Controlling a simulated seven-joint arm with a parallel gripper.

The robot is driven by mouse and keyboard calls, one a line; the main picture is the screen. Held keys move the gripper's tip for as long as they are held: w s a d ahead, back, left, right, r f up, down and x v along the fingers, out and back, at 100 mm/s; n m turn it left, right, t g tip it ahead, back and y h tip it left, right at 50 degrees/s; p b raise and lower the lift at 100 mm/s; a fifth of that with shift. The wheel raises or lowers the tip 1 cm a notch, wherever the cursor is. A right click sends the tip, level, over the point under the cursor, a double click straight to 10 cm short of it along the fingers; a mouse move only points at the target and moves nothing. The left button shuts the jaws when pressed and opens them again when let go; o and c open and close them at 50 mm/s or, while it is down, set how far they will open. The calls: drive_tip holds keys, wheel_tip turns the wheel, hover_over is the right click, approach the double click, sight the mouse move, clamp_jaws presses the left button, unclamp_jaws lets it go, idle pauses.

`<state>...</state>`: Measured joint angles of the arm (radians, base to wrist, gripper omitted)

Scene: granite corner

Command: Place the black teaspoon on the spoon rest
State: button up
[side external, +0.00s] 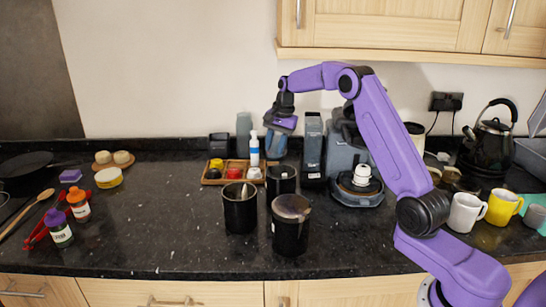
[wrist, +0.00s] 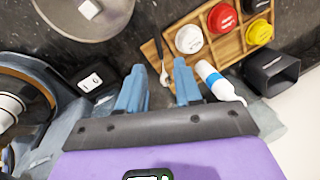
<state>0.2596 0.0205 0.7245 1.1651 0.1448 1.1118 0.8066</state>
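My gripper (side external: 275,152) hangs pointing down behind the dark canisters, beside the wooden tray's right end. In the wrist view its two blue fingers (wrist: 159,66) are apart. A thin spoon-like piece (wrist: 165,76), dark at one end and pale at the other, shows between and beyond the fingertips, by the tray's edge; it may be the black teaspoon, but I cannot be sure. I see no contact between it and the fingers. In the side view I cannot make it out. I cannot clearly pick out the spoon rest in either view.
The wooden tray (wrist: 228,48) holds white, red and yellow-topped pots. Several dark canisters (side external: 240,208) stand in front, and a coffee machine (side external: 346,150) to the right. The counter's left-centre (side external: 150,235) is clear.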

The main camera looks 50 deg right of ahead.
drive_tip(key=s+a+r+n+g, duration=0.1)
drive_tip(key=s+a+r+n, duration=0.1)
drive_tip(key=s+a+n, duration=0.6)
drive_tip(key=s+a+r+n, duration=0.2)
drive_tip(key=s+a+n, duration=0.2)
drive_tip(key=s+a, duration=0.9)
drive_tip(key=s+f+n, duration=0.1)
drive_tip(key=s+n, duration=0.5)
drive_tip(key=s, duration=0.6)
drive_tip(key=s+f+n, duration=0.2)
drive_tip(key=s+n, duration=0.5)
drive_tip(key=s, duration=0.6)
drive_tip(key=shift+d+f+n+g+h, duration=0.3)
drive_tip(key=shift+d+g, duration=0.1)
drive_tip(key=shift+w, duration=0.1)
